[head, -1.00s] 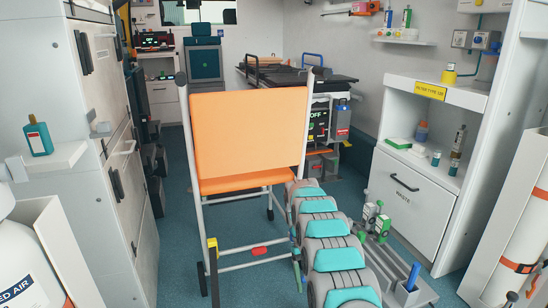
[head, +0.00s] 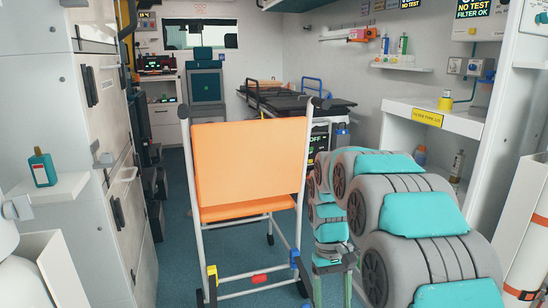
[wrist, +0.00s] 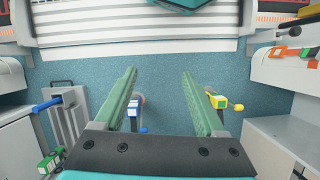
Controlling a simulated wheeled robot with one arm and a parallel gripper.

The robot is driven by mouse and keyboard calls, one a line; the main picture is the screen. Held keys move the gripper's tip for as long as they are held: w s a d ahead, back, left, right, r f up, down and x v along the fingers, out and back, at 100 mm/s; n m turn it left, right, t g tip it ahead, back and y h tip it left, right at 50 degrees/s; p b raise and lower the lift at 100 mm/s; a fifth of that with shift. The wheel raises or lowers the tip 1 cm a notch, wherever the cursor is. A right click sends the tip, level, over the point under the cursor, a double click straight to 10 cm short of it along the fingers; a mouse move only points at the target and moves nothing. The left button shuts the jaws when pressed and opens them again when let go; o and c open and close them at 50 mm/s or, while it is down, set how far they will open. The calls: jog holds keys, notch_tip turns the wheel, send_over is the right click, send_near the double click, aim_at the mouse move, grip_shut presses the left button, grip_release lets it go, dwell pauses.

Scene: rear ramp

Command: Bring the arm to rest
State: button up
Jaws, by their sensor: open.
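My arm (head: 395,215), grey links with teal pads, is folded in the right half of the head view. It bends back towards me and hides much of the floor and cabinet behind it. In the head view my gripper (head: 335,265) appears to hang low, just right of the orange chair.
The orange chair (head: 237,165) stands close on the left of my arm. A white cabinet (head: 400,130) is behind the arm at right. Floor (head: 175,240) left of the chair is clear.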

jog(key=s+r+m+t+p, duration=0.1)
jog(key=s+r, duration=0.1)
jog(key=s, duration=1.2)
jog(key=s+d+r+m+t+p, duration=0.1)
jog(key=s+r, duration=0.2)
jog(key=s, duration=1.2)
jog(key=shift+d+y+p, duration=0.25)
jog(key=shift+y+p, duration=0.05)
jog(key=shift+p, duration=0.05)
jog(key=shift+r, duration=0.45)
